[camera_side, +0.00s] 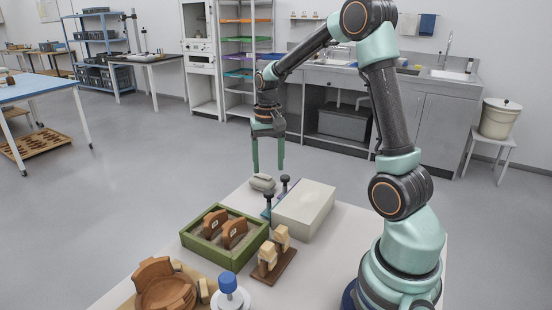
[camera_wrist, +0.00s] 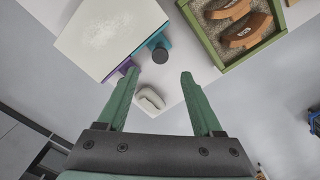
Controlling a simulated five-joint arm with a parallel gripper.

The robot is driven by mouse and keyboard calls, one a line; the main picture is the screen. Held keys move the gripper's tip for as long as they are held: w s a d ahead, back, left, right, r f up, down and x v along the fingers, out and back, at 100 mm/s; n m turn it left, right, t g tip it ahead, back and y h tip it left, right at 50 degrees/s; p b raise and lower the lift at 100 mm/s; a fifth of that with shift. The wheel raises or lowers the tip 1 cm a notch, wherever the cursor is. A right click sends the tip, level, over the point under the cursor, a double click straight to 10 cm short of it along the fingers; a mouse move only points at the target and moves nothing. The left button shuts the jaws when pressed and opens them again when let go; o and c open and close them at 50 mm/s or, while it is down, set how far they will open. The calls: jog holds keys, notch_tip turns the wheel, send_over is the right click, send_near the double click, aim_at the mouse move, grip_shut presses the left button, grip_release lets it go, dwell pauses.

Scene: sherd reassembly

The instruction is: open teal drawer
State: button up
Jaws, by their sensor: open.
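The teal drawer (camera_wrist: 156,40) shows as a narrow teal strip at the edge of a white box (camera_wrist: 110,32), with a dark round knob (camera_wrist: 160,54) standing out from it. In the side view the white box (camera_side: 304,209) stands on the table, and the knob (camera_side: 268,199) is at its left side. Most of the drawer is hidden by the box. My gripper (camera_side: 268,169) points down, open and empty, above the far end of the table. In the wrist view my gripper (camera_wrist: 160,73) has its fingertips on either side of the knob's line, apart from it.
A purple drawer edge (camera_wrist: 121,69) is beside the teal one. A pale grey lump (camera_side: 263,183) lies near the knobs. A green sand tray (camera_side: 232,261) with brown sherds, a wooden stand (camera_side: 274,264), a blue-topped item (camera_side: 228,283) and a broken bowl (camera_side: 163,288) are nearer.

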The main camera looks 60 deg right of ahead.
aim_at(269, 192)
notch_tip(269, 192, down, 8)
jog(key=shift+f, duration=0.1)
dwell(0.4)
grip_shut()
dwell(1.2)
